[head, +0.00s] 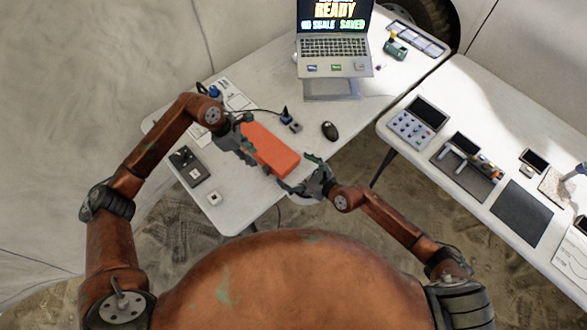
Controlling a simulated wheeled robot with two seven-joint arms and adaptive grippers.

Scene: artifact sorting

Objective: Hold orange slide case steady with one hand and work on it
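The orange slide case (272,150) lies on the white table (235,205), set diagonally with its near end at the table's front edge. My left gripper (246,150) is at the case's left side, close to its upper left end. Its fingers overlap the case's edge, and I cannot tell whether they clamp it. My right gripper (289,178) is just past the case's near right end, with its fingers spread apart and pointing at the case. I see nothing between the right fingers.
A laptop (334,70) stands on a raised stand behind the case. A black mouse (330,131) and a small dark blue device (287,117) lie right of it. A black panel (190,165) lies at left. A second table (470,110) with instruments stands at right, across a gap.

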